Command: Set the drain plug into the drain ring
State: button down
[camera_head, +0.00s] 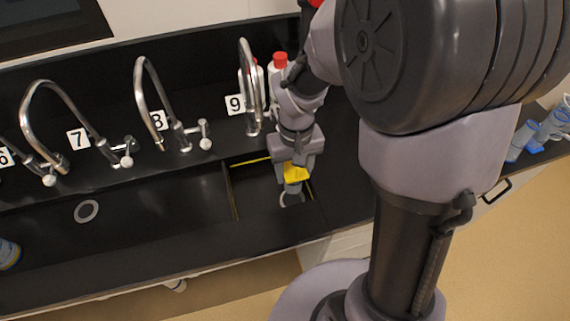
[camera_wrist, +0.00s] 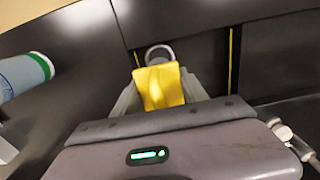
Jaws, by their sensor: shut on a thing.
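My gripper (camera_head: 293,168) points down over the small right-hand basin and is shut on a yellow drain plug (camera_head: 295,174). In the wrist view the plug (camera_wrist: 160,88) shows as a bent yellow piece between the fingers (camera_wrist: 160,95). A grey drain ring (camera_head: 291,199) lies on the dark basin floor just below the plug in the head view. It also shows in the wrist view (camera_wrist: 160,50), just beyond the plug, which overlaps its near edge. The gap between plug and ring cannot be judged.
The basin has dark walls with yellow edge strips (camera_head: 250,161). Tap 9 (camera_head: 247,90) and red-capped bottles (camera_head: 279,66) stand behind it. A second ring (camera_head: 87,211) lies in the larger basin at left. A blue-and-white cylinder (camera_wrist: 22,76) shows at left in the wrist view.

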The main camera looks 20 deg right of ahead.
aim_at(293, 187)
notch_tip(293, 187, down, 7)
jog(key=shift+r+b, duration=0.1)
jog(key=shift+b, duration=1)
jog(key=shift+f+b, duration=0.3)
jog(key=shift+f, duration=0.05)
jog(key=c, duration=0.9)
grip_release()
